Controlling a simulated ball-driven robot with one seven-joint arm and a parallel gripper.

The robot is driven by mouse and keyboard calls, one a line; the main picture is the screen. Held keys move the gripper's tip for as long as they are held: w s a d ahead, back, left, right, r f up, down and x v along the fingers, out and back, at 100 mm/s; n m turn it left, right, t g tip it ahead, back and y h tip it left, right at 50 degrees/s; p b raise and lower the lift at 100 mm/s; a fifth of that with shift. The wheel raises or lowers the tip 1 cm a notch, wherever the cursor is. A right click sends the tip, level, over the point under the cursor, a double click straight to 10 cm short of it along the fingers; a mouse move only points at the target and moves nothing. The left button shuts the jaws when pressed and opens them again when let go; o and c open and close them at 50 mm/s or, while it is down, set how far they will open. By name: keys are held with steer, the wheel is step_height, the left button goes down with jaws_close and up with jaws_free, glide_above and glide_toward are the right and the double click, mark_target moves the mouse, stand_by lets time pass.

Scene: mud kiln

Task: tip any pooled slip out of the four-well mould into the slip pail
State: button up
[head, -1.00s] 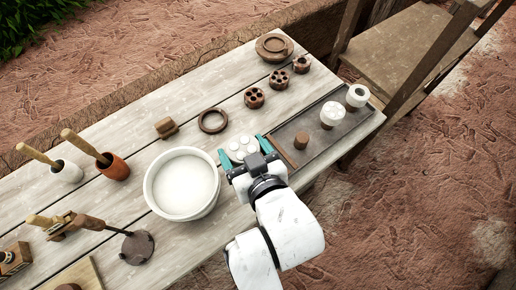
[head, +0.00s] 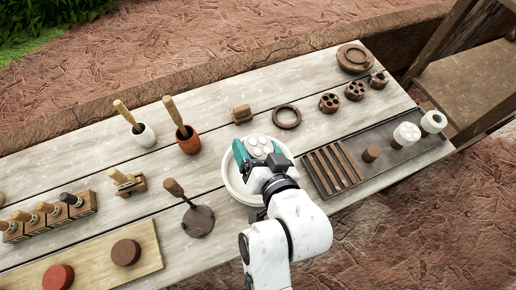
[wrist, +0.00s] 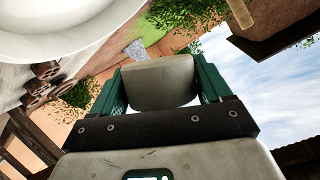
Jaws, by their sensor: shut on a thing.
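The four-well mould (head: 258,147) is a pale block with round white wells that face up towards the head camera. My gripper (head: 257,158) is shut on it, with a teal finger on each side. In the wrist view the mould (wrist: 160,84) is a pale grey shape between the fingers. The slip pail (head: 236,184) is a wide white tub, and in the head view the mould is over it, hiding much of its inside. The pail's white side (wrist: 60,35) fills the wrist view's upper left. I cannot tell the mould's exact tilt or whether its wells hold slip.
A dark tray (head: 385,165) with slats, a brown plug and white pieces lies right of the pail. A brown ring (head: 286,117) and several brown moulds (head: 330,103) stand behind. Handled pots (head: 188,140) and a round-footed tool (head: 198,222) are to the left.

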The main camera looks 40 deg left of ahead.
steer(key=m+g+y+b, duration=0.1)
steer(key=m+b, duration=0.1)
steer(key=m, duration=0.1)
steer(key=shift+f+m+y, duration=0.15)
steer(key=shift+m+y, duration=0.15)
steer(key=shift+y, duration=0.1)
steer(key=shift+m+g+y+b, duration=0.4)
steer(key=shift+m+y+b, duration=0.3)
steer(key=shift+m, duration=0.4)
steer(key=shift+r+m, duration=0.2)
steer(key=shift+m, duration=0.6)
steer(key=m+y+b, duration=0.1)
steer(key=m, duration=0.1)
steer(key=shift+m+y, duration=0.3)
steer(key=shift+m, duration=0.1)
steer(key=m, duration=0.1)
steer(key=m+y, duration=0.1)
steer(key=m, duration=0.2)
steer(key=shift+r+t+b, duration=0.25)
steer(key=shift+t+b, duration=0.1)
steer(key=shift+t, duration=0.05)
